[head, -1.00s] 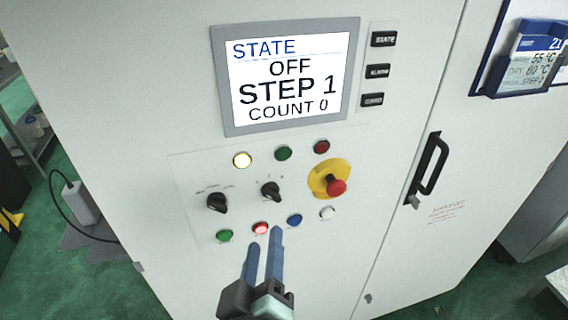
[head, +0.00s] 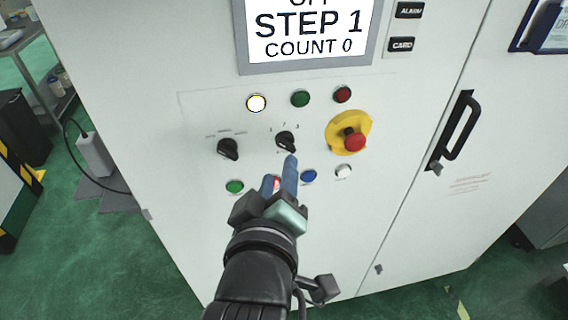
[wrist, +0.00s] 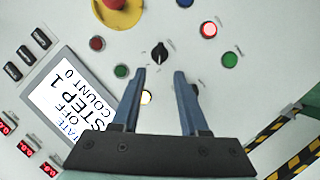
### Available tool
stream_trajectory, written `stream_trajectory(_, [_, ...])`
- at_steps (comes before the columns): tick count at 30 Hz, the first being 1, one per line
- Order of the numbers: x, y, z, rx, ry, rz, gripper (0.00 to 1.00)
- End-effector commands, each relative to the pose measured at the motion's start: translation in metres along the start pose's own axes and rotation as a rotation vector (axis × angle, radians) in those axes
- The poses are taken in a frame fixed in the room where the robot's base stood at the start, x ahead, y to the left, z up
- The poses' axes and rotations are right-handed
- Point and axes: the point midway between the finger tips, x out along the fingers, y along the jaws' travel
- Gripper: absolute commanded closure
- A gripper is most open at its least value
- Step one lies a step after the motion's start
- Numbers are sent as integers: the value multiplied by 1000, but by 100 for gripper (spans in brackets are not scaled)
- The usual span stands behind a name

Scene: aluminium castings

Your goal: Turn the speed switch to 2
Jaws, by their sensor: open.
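The speed switch (head: 286,140) is a black rotary knob on the white cabinet's panel, with small marks 1, 2 and 3 above it. I cannot tell surely which mark it points at. In the wrist view the knob (wrist: 160,52) shows beyond and between the fingertips. My gripper (head: 280,169) is open and empty, its two blue fingers just below the switch in the head view. It also shows in the wrist view (wrist: 160,72), and the fingers look apart from the knob.
Another black knob (head: 228,149) sits left of the switch. A red emergency stop (head: 354,140) on a yellow base is to the right. Lamps line the row above, including a lit yellow one (head: 256,103). Below are green (head: 235,187), lit red, blue (head: 309,176) and white (head: 343,171) buttons.

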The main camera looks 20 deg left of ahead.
Motion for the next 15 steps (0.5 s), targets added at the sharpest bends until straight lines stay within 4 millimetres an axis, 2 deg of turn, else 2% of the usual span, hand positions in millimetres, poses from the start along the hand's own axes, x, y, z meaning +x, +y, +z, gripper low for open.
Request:
stream_trajectory(3, [11,-3,2,2,4,3,56])
stream_trajectory(9, [52,-1,1,1,1,0,56])
stream_trajectory(15, [76,-1,1,2,1,-1,56])
